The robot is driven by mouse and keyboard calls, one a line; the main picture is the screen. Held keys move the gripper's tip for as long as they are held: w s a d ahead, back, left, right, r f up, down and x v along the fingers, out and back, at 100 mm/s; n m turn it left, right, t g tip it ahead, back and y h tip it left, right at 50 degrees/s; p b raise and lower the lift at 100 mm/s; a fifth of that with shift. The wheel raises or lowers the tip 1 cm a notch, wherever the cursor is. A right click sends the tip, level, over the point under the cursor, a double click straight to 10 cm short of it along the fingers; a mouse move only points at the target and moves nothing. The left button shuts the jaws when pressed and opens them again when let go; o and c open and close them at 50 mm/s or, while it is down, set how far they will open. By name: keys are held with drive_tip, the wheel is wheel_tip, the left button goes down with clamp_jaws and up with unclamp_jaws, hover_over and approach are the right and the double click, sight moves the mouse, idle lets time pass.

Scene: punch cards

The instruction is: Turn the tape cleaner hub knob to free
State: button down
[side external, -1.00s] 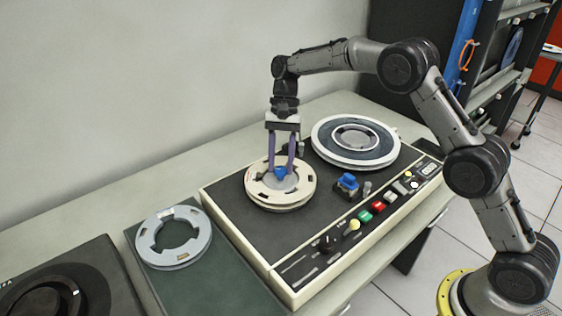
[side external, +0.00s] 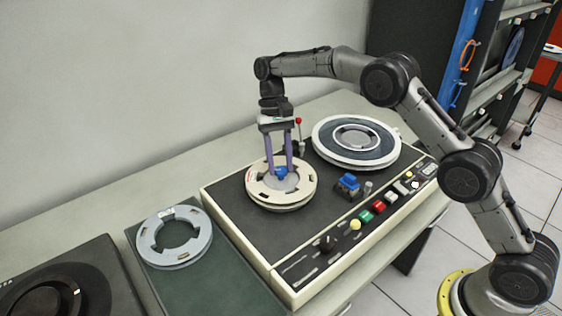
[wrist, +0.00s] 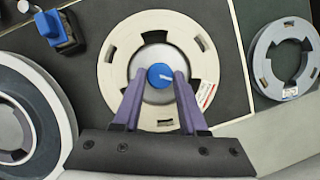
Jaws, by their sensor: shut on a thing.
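The tape cleaner (side external: 235,203) is a dark-topped machine with a cream case. A cream reel (side external: 258,196) lies on its left part, around a grey hub. The blue hub knob (side external: 281,174) stands at the reel's centre; it also shows in the wrist view (wrist: 160,76), with a white pointer line aimed to the right and slightly down. My gripper (side external: 281,168) points down over the hub, and its purple fingers are shut on the knob, one on each side. Any markings for the knob's positions are not readable.
A second reel with dark tape (side external: 357,143) lies on the machine's right part. A blue block-like part (side external: 347,183) stands between the reels and the front row of buttons. A red-tipped lever (side external: 299,122) rises behind. A loose grey reel (side external: 160,259) lies on the green mat at left.

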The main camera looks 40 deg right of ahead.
drive_tip(key=n+h, duration=0.1)
drive_tip(key=n, duration=0.3)
drive_tip(key=shift+a+n+h, duration=0.15)
drive_tip(key=shift+n+h, duration=0.15)
drive_tip(key=shift+h, duration=0.1)
drive_tip(key=n, duration=0.2)
drive_tip(key=n+h, duration=0.1)
drive_tip(key=n, duration=0.1)
drive_tip(key=shift+a+h, duration=0.15)
drive_tip(key=shift+h, duration=0.15)
drive_tip(key=shift+n, duration=0.3)
drive_tip(key=shift+c, duration=2.2)
unclamp_jaws()
